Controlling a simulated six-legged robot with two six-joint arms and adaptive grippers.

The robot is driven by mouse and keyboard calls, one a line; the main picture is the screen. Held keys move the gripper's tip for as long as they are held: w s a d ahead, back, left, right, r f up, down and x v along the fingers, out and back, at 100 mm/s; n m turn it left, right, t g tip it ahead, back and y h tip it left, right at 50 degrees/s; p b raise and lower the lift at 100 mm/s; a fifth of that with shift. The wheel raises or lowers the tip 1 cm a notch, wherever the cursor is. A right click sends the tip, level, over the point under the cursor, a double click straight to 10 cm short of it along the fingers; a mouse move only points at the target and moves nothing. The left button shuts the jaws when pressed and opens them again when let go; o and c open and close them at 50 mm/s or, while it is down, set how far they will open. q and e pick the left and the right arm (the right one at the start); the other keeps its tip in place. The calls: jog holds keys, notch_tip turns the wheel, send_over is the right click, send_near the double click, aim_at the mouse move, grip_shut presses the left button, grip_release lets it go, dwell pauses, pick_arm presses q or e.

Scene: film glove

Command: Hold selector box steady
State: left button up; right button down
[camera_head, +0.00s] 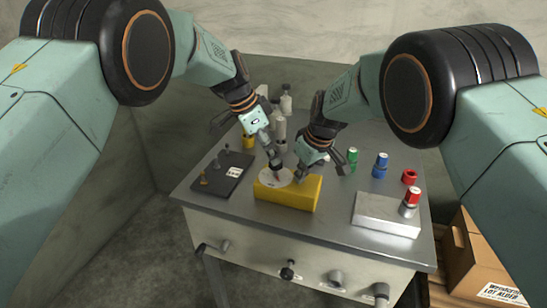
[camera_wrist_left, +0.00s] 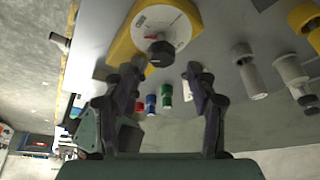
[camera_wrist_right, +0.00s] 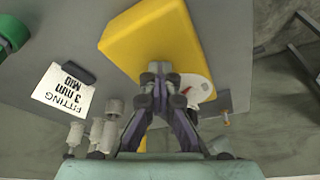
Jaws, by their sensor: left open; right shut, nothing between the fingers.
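The yellow selector box (camera_head: 287,198) sits on the metal table, with a white dial disc (camera_head: 270,179) on top. In the left wrist view the dial (camera_wrist_left: 172,18) carries a black knob (camera_wrist_left: 160,53) and a small red mark. My left gripper (camera_head: 277,165) is open above the dial; its fingers (camera_wrist_left: 165,75) point toward the knob from either side, apart from it. My right gripper (camera_head: 302,179) is shut and empty at the box's back right. In the right wrist view its closed fingertips (camera_wrist_right: 160,72) overlap the yellow box (camera_wrist_right: 160,42); contact is unclear.
A dark plate (camera_head: 222,174) with small parts lies left of the box. A printed card (camera_wrist_right: 63,90) lies near the box.

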aim_at(276, 168)
pick_arm(q)
jog(key=shift+x, duration=1.85)
jog(key=shift+c, duration=0.4)
jog(key=c, duration=1.1)
